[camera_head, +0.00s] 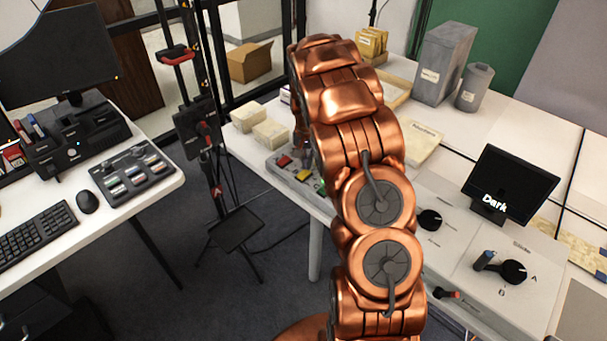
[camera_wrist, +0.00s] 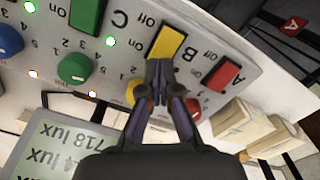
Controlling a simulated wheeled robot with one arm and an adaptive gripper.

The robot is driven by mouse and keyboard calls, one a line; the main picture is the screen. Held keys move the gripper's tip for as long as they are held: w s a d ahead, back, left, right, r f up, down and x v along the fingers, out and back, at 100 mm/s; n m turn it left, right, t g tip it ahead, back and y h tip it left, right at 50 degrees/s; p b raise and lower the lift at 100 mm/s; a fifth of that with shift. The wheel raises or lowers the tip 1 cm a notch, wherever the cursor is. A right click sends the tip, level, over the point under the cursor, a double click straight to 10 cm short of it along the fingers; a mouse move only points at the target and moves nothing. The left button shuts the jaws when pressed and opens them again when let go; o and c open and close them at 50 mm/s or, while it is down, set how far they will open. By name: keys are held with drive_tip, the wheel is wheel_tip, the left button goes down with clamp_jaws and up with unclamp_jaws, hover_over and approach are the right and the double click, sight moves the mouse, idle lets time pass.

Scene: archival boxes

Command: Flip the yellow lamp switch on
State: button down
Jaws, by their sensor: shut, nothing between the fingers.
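The yellow switch (camera_wrist: 167,42) is a rectangular rocker on a grey panel (camera_wrist: 135,62), between On and Off labels in the wrist view. Which way it is tilted I cannot tell. My gripper (camera_wrist: 159,70) is shut and empty, its dark fingertips close by the lower edge of the yellow switch in the picture. Whether they touch it is unclear. In the head view the yellow switch (camera_head: 303,175) shows small beside my arm, which hides most of my gripper. A red switch (camera_wrist: 230,75) sits to the right of the yellow one.
Green (camera_wrist: 75,68), blue (camera_wrist: 10,40), yellow (camera_wrist: 135,92) and red (camera_wrist: 192,108) knobs are on the panel. A lux display (camera_wrist: 65,145) is at lower left. Pale boxes (camera_wrist: 240,125) stand beside the panel. A monitor reading "Dark" (camera_head: 510,183) stands at right.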

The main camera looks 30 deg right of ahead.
sight(306, 171)
drive_tip(key=shift+f+b, duration=0.4)
drive_tip(key=shift+f, duration=0.7)
idle(0.6)
drive_tip(key=shift+r, duration=3.55)
